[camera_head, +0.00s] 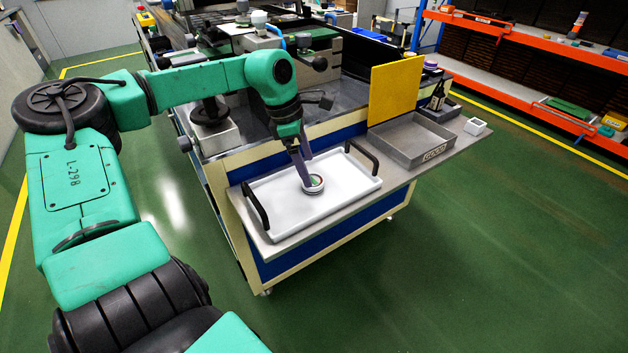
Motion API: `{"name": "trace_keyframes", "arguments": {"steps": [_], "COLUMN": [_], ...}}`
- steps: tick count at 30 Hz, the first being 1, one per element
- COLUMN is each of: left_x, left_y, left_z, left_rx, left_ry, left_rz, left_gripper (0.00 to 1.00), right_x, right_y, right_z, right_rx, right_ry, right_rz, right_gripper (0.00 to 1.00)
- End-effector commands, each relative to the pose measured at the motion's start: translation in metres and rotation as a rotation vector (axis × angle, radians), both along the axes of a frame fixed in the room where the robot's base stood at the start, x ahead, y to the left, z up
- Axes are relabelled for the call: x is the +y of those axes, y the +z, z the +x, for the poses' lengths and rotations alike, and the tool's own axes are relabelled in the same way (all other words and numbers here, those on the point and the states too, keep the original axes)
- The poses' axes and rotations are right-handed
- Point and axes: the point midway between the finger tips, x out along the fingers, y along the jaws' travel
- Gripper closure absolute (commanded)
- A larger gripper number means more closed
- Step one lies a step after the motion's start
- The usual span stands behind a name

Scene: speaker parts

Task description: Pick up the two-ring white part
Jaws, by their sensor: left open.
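The white two-ring part (314,189) sits in the white tray (345,195) with black handles, near the tray's middle. It is small and round, with a darker centre. My left gripper (309,180) reaches down over it from above, with its fingers at the part. The fingers are open, and part of the ring is hidden behind them. I cannot tell whether the fingers touch it. My right gripper is not in view.
A grey bin (408,137) stands right of the tray, with a yellow panel (396,88) behind it. A small white box (475,126) sits at the shelf's right end. Black tray handles (257,207) stand up at both ends. The green floor at right is clear.

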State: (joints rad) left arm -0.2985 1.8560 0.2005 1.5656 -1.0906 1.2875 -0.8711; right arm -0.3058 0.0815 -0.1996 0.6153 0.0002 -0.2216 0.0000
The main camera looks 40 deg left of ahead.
Motion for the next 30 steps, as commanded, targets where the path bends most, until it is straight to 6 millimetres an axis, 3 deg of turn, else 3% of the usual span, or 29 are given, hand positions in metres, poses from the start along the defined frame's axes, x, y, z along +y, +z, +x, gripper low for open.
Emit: {"name": "trace_keyframes", "arguments": {"steps": [6, 13, 14, 21, 22, 30], "left_x": [-0.007, -0.008, -0.008, -0.008, -0.008, -0.008], "left_y": [-0.040, -0.044, -0.044, -0.044, -0.044, -0.042], "left_z": [0.006, 0.008, 0.008, 0.008, 0.008, 0.008], "left_rx": [0.005, 0.000, 0.000, 0.000, 0.000, -0.003], "left_ry": [0.001, 0.002, 0.002, 0.002, 0.002, 0.002], "left_rz": [0.000, -0.001, -0.001, -0.001, -0.001, -0.001], "left_gripper": [0.00, 0.00, 0.04, 0.96, 1.00, 1.00], "right_x": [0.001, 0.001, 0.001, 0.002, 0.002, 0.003], "right_y": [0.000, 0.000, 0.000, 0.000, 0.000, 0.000], "right_z": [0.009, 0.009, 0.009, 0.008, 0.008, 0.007], "right_rx": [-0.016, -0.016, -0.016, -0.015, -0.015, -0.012], "right_ry": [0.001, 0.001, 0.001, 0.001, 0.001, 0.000], "right_rz": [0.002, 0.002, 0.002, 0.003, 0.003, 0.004], "right_gripper": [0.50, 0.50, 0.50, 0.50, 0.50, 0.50]}}
